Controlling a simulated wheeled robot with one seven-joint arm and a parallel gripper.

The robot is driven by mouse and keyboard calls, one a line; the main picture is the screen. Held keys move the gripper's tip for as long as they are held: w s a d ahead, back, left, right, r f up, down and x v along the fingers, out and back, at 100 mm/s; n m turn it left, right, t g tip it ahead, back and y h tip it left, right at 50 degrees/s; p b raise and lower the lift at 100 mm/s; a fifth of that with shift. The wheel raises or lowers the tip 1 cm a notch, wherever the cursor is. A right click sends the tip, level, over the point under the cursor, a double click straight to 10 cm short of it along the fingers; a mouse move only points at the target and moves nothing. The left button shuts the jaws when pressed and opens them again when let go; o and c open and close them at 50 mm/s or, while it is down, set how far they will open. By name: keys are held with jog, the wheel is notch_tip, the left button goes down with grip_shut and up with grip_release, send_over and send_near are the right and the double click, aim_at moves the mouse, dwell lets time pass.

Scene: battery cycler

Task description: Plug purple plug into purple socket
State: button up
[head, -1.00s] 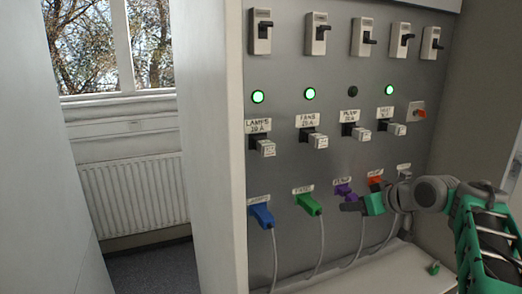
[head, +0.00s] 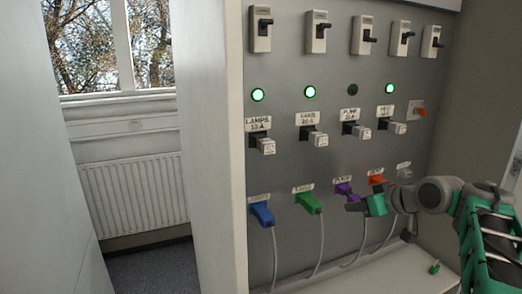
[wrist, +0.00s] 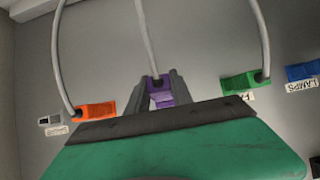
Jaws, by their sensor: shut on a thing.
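My gripper (head: 354,206) is shut on the purple plug, in front of the lower row of the grey panel. In the wrist view the purple plug (wrist: 159,90) lies between the two dark fingers (wrist: 161,91), with its grey cord rising from it. In the head view the purple plug and purple socket area (head: 346,191) shows just left of and above my fingers, under a white label. The fingers and plug hide much of the socket, so I cannot tell how far in the plug sits.
Blue (head: 262,213) and green (head: 309,203) plugs with hanging cords sit to the left, an orange one (head: 377,180) close on the right. Breaker switches and lamps are above. A pale ledge (head: 340,277) runs below, with a small green object (head: 434,267).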

jog(key=s, duration=0.1)
jog(key=s+d+f+b, duration=0.1)
jog(key=s, duration=0.2)
jog(key=shift+s+d+f+b, duration=0.15)
jog(key=shift+d+b, duration=0.25)
dwell(0.4)
jog(key=shift+w+a+r+g+h+p, duration=0.35)
jog(key=shift+w+r+g+p, duration=0.4)
jog(key=shift+p, duration=1.45)
jog(key=shift+w+a+r+g+h+p, duration=0.35)
jog(key=shift+w+r+g+p, duration=0.35)
jog(key=shift+p, duration=1.45)
jog(key=shift+w+a+p, duration=0.25)
jog(key=shift+w+a, duration=0.05)
jog(key=shift+w, duration=0.4)
jog(key=shift+w+a+p, duration=0.25)
jog(key=shift+w, duration=0.45)
jog(key=o, duration=1.1)
jog(key=shift+c, duration=0.2)
